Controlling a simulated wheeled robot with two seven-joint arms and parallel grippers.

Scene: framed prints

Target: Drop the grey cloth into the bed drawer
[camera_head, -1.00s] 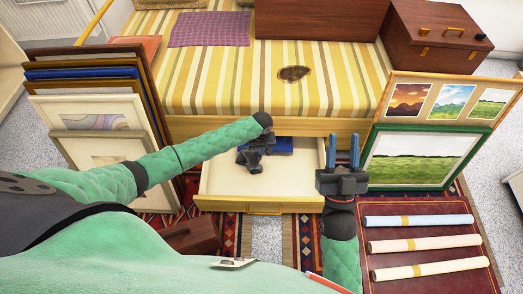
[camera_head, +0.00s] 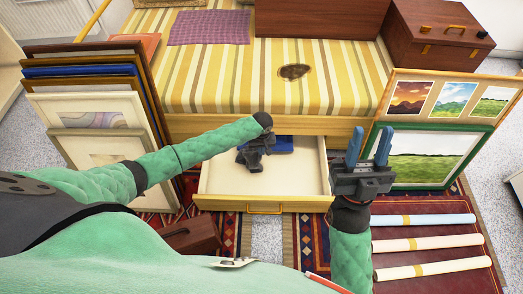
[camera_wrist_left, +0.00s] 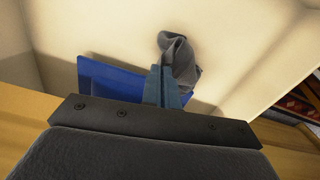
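The open bed drawer (camera_head: 225,183), pale inside with a wooden front, sticks out from under the striped bed. My left gripper (camera_wrist_left: 166,88) is over the drawer, its two fingers close together. The grey cloth (camera_wrist_left: 180,62) is crumpled at the fingertips, and the gripper appears shut on it. The pale drawer floor lies behind the cloth in the left wrist view. In the head view my left wrist and gripper mostly hide the cloth. My right gripper (camera_head: 369,147) is open and empty, fingers upward, in front of the green-framed landscape print (camera_head: 425,160).
A flat blue item (camera_head: 283,145) lies in the back of the drawer; it also shows in the left wrist view (camera_wrist_left: 103,80). Framed prints (camera_head: 95,110) lean at the left. Rolled papers (camera_head: 425,243) lie at the right. A brown box (camera_head: 192,234) stands before the drawer.

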